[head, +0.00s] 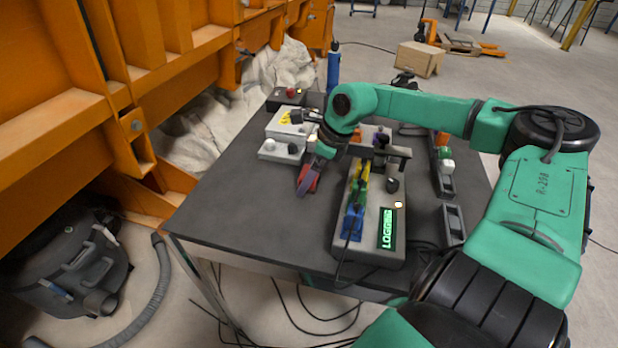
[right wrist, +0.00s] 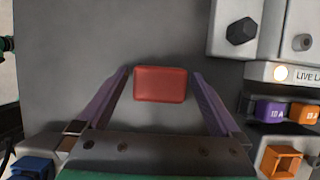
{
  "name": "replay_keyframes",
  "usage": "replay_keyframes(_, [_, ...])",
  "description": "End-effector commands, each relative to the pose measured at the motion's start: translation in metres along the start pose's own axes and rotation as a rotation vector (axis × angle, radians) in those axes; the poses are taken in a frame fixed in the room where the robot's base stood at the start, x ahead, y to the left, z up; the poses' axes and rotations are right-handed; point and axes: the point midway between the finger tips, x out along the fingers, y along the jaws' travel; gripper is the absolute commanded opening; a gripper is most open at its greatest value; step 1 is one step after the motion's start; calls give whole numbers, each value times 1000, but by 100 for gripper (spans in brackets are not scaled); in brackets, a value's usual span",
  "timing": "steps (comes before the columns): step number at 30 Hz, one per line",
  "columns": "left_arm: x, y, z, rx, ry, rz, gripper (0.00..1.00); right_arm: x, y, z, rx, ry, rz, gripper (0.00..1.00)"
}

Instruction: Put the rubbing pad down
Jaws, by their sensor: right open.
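The rubbing pad, a red rounded block (right wrist: 161,84), lies on the dark grey table top (head: 240,205). In the head view only part of the red pad (head: 311,178) shows beside my right gripper's fingers. My right gripper (head: 306,182) is low over the table. In the right wrist view its two purple fingers stand open on either side of the pad, with a narrow gap at each side. My left gripper is not in view.
A grey box with a lit "LOGGING" display (head: 387,228) stands to the right of the gripper. Light grey boxes with knobs (head: 283,148) stand behind it. The table's front left is clear. Orange steelwork (head: 80,90) rises at the left.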

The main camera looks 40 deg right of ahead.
Motion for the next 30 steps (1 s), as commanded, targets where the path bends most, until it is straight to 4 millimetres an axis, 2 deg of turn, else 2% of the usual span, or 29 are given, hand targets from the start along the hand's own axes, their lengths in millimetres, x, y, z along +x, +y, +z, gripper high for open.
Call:
replay_keyframes(2, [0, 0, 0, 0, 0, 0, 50, 0, 0, 0, 0, 0, 0, 96])
replay_keyframes(6, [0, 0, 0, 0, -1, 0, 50, 0, 0, 0, 0, 0, 0, 43])
replay_keyframes(9, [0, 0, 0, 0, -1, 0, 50, 0, 0, 0, 0, 0, 0, 11])
replay_keyframes(16, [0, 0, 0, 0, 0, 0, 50, -2, 0, 1, 0, 0, 0, 11])
replay_keyframes(20, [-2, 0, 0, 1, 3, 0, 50, -12, 0, 5, 0, -2, -1, 11])
replay_keyframes(25, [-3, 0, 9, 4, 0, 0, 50, -46, -1, 20, -1, -3, -5, 11])
replay_keyframes(30, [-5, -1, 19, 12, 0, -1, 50, -107, -1, 44, -1, 1, -6, 11])
